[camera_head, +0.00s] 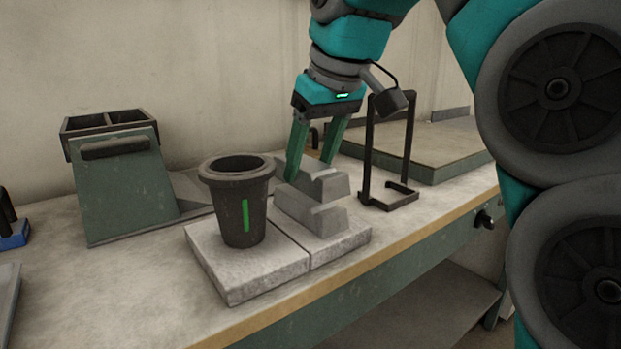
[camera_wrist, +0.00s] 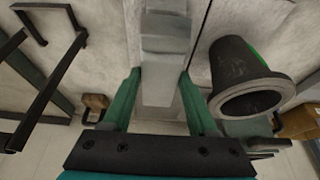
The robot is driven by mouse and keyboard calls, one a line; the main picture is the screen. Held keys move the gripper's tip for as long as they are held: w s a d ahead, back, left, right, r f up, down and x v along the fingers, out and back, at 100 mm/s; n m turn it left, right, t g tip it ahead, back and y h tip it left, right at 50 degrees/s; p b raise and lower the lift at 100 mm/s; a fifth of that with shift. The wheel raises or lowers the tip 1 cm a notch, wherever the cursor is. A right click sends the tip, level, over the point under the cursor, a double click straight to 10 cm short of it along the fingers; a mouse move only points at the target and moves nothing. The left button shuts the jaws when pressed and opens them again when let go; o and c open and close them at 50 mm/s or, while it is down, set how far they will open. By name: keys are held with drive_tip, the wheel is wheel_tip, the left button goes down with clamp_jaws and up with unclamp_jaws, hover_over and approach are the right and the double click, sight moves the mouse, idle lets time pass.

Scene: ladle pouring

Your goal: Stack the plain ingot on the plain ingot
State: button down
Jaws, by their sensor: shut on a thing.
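My gripper (camera_head: 310,168) points down at the grey ingots and is shut on the upper plain ingot (camera_head: 328,185). Another plain ingot (camera_head: 318,216) lies directly below it on a pale stone slab (camera_head: 345,241). The upper ingot looks roughly lined up over the lower one, and I cannot tell whether a thin gap is between them. In the wrist view, the gripper's green fingers (camera_wrist: 162,103) stand on both sides of a grey ingot (camera_wrist: 158,88). The fingertips are partly hidden behind the ingot in the head view.
A dark crucible (camera_head: 237,205) with a green stripe stands close left on a second slab (camera_head: 255,287). A black frame stand (camera_head: 390,198) is close right. A green box-like holder (camera_head: 122,190) stands at the left. The bench front edge is bare.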

sight(311, 165)
drive_tip(key=shift+f, duration=0.75)
drive_tip(key=shift+f, duration=0.1)
drive_tip(key=shift+c, duration=0.9)
unclamp_jaws()
drive_tip(key=shift+v, duration=1.4)
drive_tip(key=p+v, duration=0.2)
drive_tip(key=p, duration=0.1)
drive_tip(key=shift+r, duration=0.4)
drive_tip(key=s+d, duration=0.6)
drive_tip(key=s, duration=0.4)
drive_tip(key=shift+d+f, duration=0.25)
drive_tip(key=shift+d, duration=0.1)
drive_tip(key=shift+s+f, duration=0.1)
